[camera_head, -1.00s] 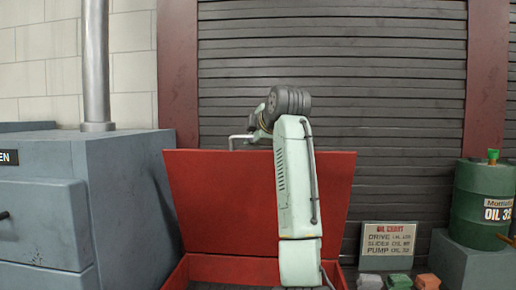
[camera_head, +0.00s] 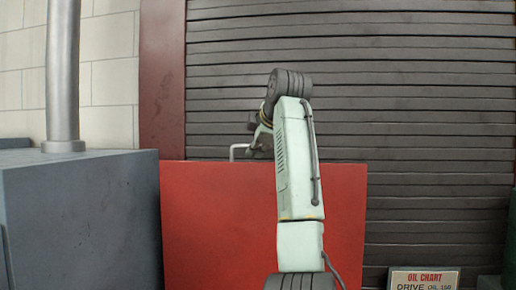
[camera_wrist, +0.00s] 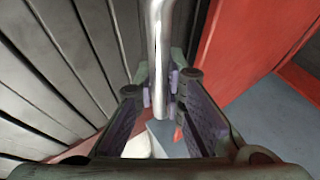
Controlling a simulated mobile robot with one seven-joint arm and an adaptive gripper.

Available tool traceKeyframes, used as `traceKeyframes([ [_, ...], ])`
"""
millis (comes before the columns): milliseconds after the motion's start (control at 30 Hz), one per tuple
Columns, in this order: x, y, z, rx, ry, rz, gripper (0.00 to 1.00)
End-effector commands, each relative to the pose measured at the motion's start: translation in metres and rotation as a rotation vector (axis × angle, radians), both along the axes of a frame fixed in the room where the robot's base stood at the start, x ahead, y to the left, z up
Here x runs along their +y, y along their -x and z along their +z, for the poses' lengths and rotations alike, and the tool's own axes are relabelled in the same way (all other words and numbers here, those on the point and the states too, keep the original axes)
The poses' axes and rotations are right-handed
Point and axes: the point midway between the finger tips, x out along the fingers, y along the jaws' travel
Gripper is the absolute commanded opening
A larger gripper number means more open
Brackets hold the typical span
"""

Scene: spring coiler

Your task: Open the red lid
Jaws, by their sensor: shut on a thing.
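The red lid (camera_head: 220,215) stands raised in the head view, a broad flat panel in front of the shutter. Its metal handle (camera_head: 238,146) sticks up at the top edge. My gripper (camera_head: 252,150) is at this handle, largely hidden behind my arm. In the wrist view my gripper (camera_wrist: 160,85) is shut on the handle (camera_wrist: 157,40), a shiny bar running between the two fingers. The red lid (camera_wrist: 243,45) fills the right side there. The bottom of the lid is out of view.
A grey-blue cabinet (camera_head: 85,215) stands close to the left of the lid, with a metal pipe (camera_head: 63,80) behind it. A dark ribbed shutter (camera_head: 400,90) is behind. An oil chart sign (camera_head: 424,278) sits low on the right.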

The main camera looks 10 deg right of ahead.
Motion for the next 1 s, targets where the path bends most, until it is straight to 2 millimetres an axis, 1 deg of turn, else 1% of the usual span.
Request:
traceKeyframes([
  [567,0.0011,0.0014,-0.001,0.019,-0.005,-0.001,0.0],
  [600,0.0011,0.0014,-0.001,0.019,-0.005,-0.001,0.11],
  [900,0.0011,0.0014,-0.0008,0.018,-0.004,0.0,0.31],
  [1000,0.0011,0.0014,-0.0008,0.018,-0.004,0.0,0.31],
])
